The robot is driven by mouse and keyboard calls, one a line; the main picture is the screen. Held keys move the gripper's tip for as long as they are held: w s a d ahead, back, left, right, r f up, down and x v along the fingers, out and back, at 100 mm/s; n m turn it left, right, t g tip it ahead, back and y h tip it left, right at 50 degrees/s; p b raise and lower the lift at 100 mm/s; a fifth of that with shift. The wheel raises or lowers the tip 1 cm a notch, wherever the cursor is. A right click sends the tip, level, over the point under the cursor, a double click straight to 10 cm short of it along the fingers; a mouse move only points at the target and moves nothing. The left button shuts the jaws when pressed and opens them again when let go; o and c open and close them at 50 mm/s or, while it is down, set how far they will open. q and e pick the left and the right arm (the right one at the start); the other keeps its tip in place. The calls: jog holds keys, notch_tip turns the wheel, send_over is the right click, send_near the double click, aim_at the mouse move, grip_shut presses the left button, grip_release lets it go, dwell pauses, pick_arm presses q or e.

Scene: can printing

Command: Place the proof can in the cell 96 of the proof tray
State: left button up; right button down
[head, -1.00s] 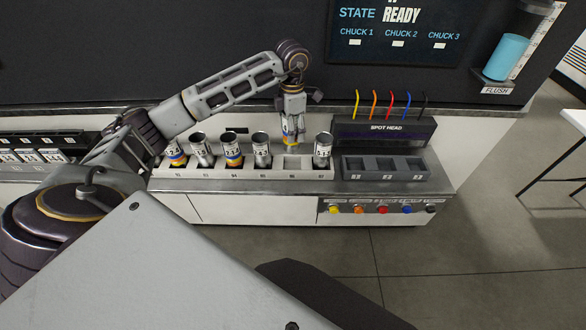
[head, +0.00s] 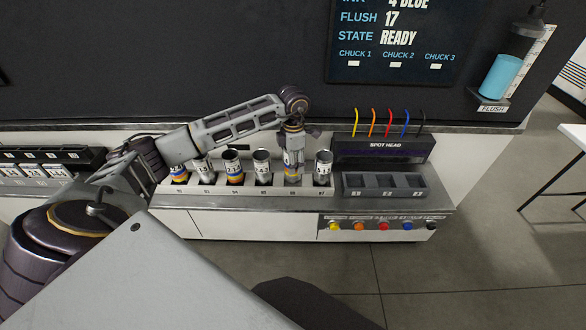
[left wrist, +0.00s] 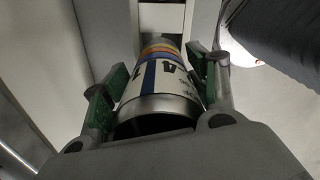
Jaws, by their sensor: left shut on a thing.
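The proof can (head: 291,171) is a metal can with coloured bands. It hangs upright below my left gripper (head: 292,152), with its lower end at the cell marked 96 of the proof tray (head: 250,190). I cannot tell whether it touches the cell floor. In the left wrist view my left gripper (left wrist: 155,95) is shut with its green pads on both sides of the can (left wrist: 158,85), which shows a blue stripe and orange and yellow bands. Cans stand in the cells on both sides of it. My right gripper is not in view.
A can (head: 323,167) stands just right of the held can, and another (head: 262,166) just left. The spot head (head: 385,148) and a dark three-slot block (head: 384,185) stand further right. A dark rack (head: 45,160) is at far left.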

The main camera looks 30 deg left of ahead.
aim_at(293, 179)
pick_arm(q)
jog(key=shift+f, duration=0.1)
jog(key=shift+f+p, duration=0.35)
jog(key=shift+f, duration=1.4)
jog(key=shift+f, duration=0.15)
jog(key=o, duration=0.8)
jog(key=shift+c, duration=0.2)
